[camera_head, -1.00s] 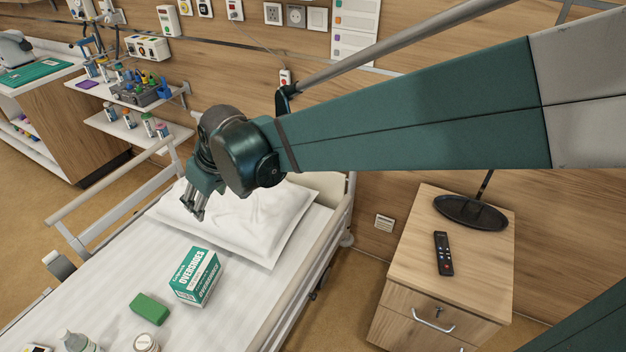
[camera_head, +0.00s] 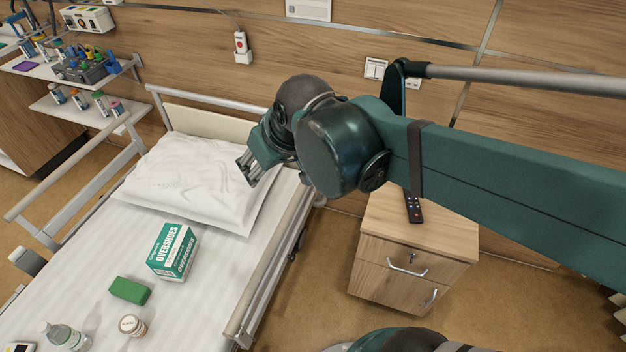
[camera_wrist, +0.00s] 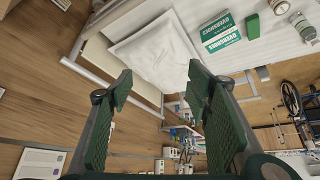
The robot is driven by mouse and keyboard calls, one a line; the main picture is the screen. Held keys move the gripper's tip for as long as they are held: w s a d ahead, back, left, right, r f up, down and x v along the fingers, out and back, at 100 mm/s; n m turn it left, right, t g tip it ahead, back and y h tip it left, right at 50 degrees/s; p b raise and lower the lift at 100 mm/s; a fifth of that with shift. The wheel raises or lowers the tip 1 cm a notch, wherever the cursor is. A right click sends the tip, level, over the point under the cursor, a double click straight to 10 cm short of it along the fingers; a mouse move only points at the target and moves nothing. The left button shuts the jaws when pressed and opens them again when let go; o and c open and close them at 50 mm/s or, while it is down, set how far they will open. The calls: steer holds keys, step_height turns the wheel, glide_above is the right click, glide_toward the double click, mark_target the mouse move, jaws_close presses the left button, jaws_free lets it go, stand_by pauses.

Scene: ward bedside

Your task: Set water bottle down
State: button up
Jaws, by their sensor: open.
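My gripper (camera_head: 248,170) is open and empty, raised over the right side of the pillow, well apart from the bottle. In the wrist view, nothing is between the two fingers of my gripper (camera_wrist: 160,85).
On the bed are a white pillow (camera_head: 190,180), an overshoes box (camera_head: 172,252), a green block (camera_head: 130,291) and a small jar (camera_head: 132,327). The bed's side rail (camera_head: 270,270) runs along the right. A bedside cabinet (camera_head: 410,255) stands beyond it.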

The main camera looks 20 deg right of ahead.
steer(key=s+d+f+m+h, duration=0.1)
steer(key=s+d+m, duration=0.1)
steer(key=s+d, duration=0.6)
steer(key=shift+f+m+t, duration=0.35)
steer(key=shift+m+t, duration=0.05)
